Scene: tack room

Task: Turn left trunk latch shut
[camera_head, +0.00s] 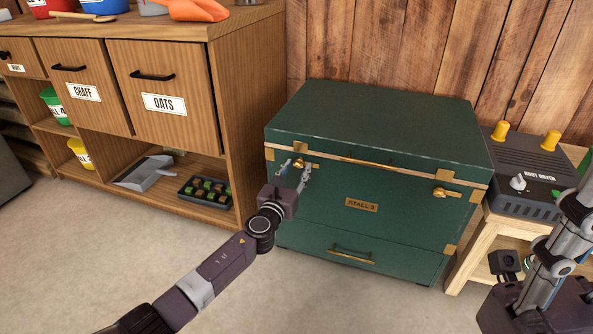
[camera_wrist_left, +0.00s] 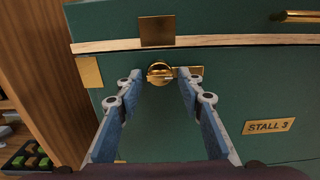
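The green trunk (camera_head: 390,125) stands against the wall with its lid down. Its left latch (camera_head: 299,163) is a small brass knob just below the lid seam, partly covered by my fingers. In the left wrist view the left latch (camera_wrist_left: 159,73) is a round knob with a brass plate at its right. My left gripper (camera_head: 294,172) is open, with one fingertip on each side of the knob; in the left wrist view the gripper (camera_wrist_left: 160,84) appears empty. I cannot tell whether the fingers touch it. My right gripper is partly in view at the right edge, its fingers cut off.
The right latch (camera_head: 447,192) and a STALL 3 plate (camera_head: 361,205) are on the trunk front. A wooden cabinet (camera_head: 235,100) stands close at left. A boot dryer (camera_head: 525,180) sits on a wooden stand at right. The floor in front is clear.

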